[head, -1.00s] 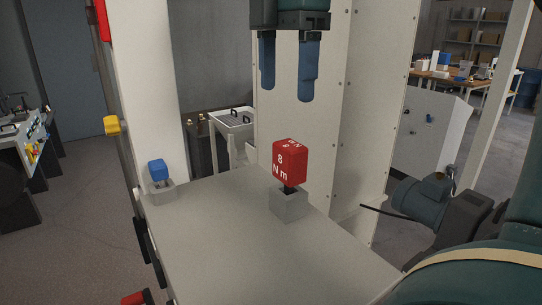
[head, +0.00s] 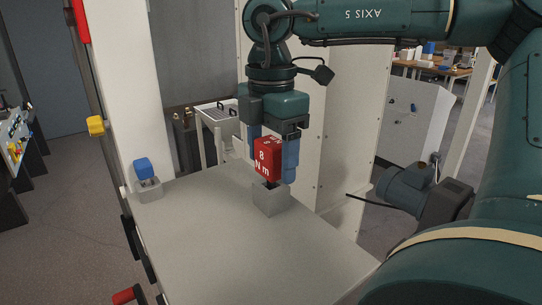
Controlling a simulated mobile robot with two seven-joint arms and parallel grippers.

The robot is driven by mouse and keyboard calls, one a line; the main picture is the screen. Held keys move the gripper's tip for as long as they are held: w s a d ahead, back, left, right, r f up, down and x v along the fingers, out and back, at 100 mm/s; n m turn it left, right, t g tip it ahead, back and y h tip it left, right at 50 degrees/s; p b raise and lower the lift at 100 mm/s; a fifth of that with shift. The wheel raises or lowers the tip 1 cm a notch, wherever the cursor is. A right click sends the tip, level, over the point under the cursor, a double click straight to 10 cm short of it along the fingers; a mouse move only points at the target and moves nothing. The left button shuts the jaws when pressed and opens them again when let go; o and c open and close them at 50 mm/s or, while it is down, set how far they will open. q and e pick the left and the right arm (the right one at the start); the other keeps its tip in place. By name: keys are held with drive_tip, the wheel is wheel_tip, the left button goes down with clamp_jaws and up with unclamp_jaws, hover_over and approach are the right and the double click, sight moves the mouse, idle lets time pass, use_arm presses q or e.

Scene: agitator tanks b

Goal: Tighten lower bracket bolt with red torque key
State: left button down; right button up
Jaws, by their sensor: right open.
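The red torque key (head: 266,158), a red block marked "8 Nm", stands upright on a grey holder block (head: 271,199) on the grey table top. My right gripper (head: 270,160) points straight down over it, with its blue fingers on either side of the key. Whether a finger touches the key I cannot tell. The lower bracket bolt is not clearly identifiable in this view. My left gripper is not in view.
A blue key (head: 144,169) stands on a small grey holder (head: 148,189) at the table's left corner. A white post (head: 140,80) rises behind it. A pale panel (head: 340,120) stands behind my right gripper. The table's front (head: 240,265) is clear.

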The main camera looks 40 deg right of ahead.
drive_tip(key=c, duration=1.2)
drive_tip(key=shift+o, duration=0.2)
drive_tip(key=shift+r, duration=0.1)
wheel_tip(320, 180, up, 18)
drive_tip(key=o, duration=0.5)
drive_tip(key=c, duration=0.7)
drive_tip(key=o, duration=0.7)
clamp_jaws()
